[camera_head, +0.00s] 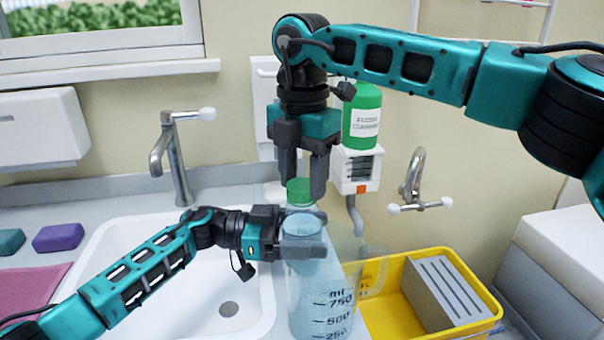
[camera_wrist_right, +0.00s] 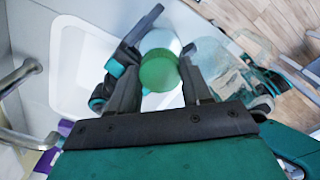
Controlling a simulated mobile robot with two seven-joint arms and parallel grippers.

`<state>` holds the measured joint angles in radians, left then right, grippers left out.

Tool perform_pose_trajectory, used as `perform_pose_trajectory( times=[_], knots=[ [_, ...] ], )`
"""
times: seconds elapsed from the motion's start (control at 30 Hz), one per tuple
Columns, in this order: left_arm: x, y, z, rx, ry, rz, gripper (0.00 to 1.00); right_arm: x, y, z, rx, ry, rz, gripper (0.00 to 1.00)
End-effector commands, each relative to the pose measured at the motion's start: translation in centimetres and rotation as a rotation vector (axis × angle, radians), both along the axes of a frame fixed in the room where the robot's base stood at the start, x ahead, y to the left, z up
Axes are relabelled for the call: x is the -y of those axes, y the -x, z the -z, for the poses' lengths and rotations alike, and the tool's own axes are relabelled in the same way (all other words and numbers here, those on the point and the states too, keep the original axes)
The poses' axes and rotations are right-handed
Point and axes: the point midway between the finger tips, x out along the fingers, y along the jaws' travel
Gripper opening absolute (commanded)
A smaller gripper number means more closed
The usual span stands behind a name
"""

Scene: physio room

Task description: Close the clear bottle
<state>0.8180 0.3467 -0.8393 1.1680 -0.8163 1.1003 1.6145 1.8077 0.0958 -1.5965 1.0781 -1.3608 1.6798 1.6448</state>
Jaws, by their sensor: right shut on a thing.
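The clear bottle (camera_head: 305,290) stands upright at the right side of the sink, bluish and see-through. My left gripper (camera_head: 300,234) has its fingers on either side of the bottle's upper part and looks shut on it. My right gripper (camera_head: 302,180) points down from above and is shut on a green cap (camera_head: 300,191), held just over the bottle's top. The cap also shows between the fingers in the right wrist view (camera_wrist_right: 158,72), with the pale bottle (camera_wrist_right: 160,42) partly hidden beneath it. I cannot tell whether cap and bottle touch.
A clear measuring jug (camera_head: 345,250) with ml marks overlaps the bottle in view. A yellow tray (camera_head: 388,318) with a grey slotted block (camera_head: 440,285) is at the right. The white sink (camera_head: 120,232) is at the left. A green bottle (camera_head: 362,112) stands on the wall unit behind.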

Motion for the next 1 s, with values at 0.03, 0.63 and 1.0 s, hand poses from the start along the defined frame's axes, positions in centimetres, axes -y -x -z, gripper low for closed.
perform_pose_trajectory(
  times=[0.03, 0.63, 1.0],
  knots=[
    [0.0, 0.01, 0.03, -0.001, 0.0, 0.0, 0.0, 0.06, 0.01, -0.05, 0.001, 0.001, 0.089, 0.21],
    [-0.01, 0.0, 0.04, -0.002, 0.0, -0.001, 0.0, 0.08, 0.2, -0.02, 0.001, 0.0, 0.855, 0.49],
    [-0.02, 0.0, 0.04, -0.002, 0.0, 0.0, 0.0, 0.08, 0.2, 0.03, 0.0, 0.001, 0.853, 0.78]
  ],
)
